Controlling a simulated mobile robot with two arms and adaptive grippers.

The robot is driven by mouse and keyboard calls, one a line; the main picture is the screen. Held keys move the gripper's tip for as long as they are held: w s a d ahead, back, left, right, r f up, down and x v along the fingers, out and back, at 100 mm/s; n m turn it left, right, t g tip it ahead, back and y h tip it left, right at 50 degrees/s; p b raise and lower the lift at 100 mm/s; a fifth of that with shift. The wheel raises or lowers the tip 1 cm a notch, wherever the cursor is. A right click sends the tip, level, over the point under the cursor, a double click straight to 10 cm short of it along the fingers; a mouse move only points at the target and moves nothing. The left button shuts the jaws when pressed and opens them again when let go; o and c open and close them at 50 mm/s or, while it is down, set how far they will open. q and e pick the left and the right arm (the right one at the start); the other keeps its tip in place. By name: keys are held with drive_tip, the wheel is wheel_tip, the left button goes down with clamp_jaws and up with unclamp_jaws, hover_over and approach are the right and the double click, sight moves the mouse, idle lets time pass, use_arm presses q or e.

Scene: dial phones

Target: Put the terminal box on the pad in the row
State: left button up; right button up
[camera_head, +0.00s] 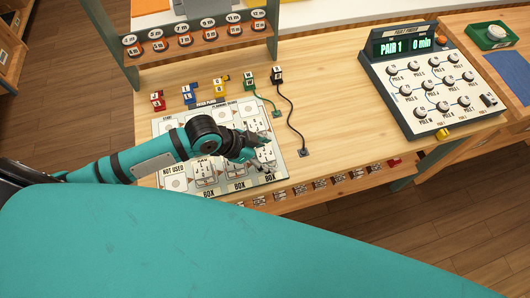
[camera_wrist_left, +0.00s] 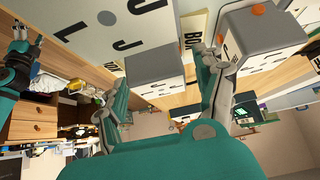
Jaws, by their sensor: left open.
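My left gripper (camera_head: 246,146) is over the right part of the pale planning board (camera_head: 165,126), which has printed pads and "BOX" labels along its front. In the left wrist view my gripper (camera_wrist_left: 165,85) has its fingers apart. A grey-and-white box (camera_wrist_left: 155,65) shows beyond the gap between the fingers; contact cannot be made out. A second grey-and-white box (camera_wrist_left: 262,30) with an orange dot is beside the right finger. In the head view, the arm and gripper partly cover the board, and I cannot tell which box is the terminal box.
Small coloured blocks, red (camera_head: 157,102), blue (camera_head: 188,95) and yellow (camera_head: 218,87), stand behind the board. A black cable (camera_head: 291,110) lies right of it. A dark panel (camera_head: 430,85) reading "PAIR 1" stands at the right. Bare wood lies between.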

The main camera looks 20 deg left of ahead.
use_arm(q)
drive_tip(key=v, duration=1.2)
drive_tip(key=shift+r+b, duration=0.1)
drive_tip(key=shift+b, duration=0.25)
drive_tip(key=shift+s, duration=0.1)
